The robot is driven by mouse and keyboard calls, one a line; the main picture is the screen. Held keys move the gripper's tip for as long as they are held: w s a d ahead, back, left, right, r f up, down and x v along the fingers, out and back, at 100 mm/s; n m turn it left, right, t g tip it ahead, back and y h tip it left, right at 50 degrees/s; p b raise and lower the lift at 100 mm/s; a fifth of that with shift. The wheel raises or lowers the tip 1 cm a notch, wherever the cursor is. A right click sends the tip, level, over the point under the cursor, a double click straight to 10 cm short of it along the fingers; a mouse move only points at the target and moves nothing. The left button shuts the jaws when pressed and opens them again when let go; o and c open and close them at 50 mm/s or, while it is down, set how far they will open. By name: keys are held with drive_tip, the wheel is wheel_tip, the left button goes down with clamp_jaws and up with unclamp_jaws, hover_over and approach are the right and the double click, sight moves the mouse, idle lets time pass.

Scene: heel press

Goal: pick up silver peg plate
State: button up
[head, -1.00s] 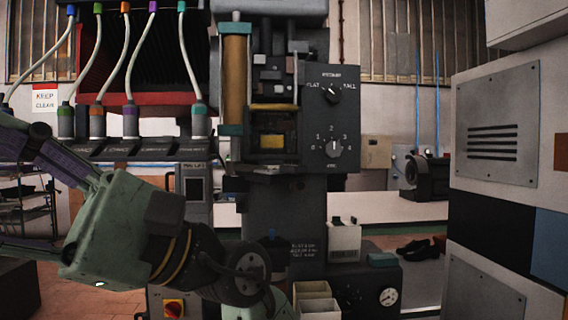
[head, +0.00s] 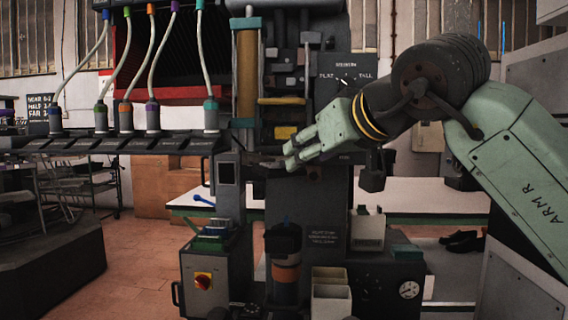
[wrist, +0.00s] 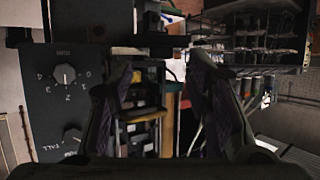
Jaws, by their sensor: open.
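My gripper (head: 289,156) is in front of the grey press (head: 310,205), its fingertips pointing left at the height of the press's work opening. In the wrist view my gripper (wrist: 160,90) shows its two dark fingers apart, with nothing held between them. The press's yellow-marked parts (wrist: 138,130) show in the gap, behind the fingers. A thin greyish flat piece (head: 263,160) lies just left of the fingertips; I cannot tell whether it is the silver peg plate. No other plate with pegs can be made out.
Hoses with coloured ends hang above a dark rack (head: 110,143) at left. A dial panel (head: 349,70) is behind my arm.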

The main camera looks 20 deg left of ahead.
sight(284, 165)
drive_tip(key=shift+p+x, duration=0.9)
drive_tip(key=shift+x, duration=2.3)
drive_tip(key=shift+a+r, duration=0.1)
clamp_jaws()
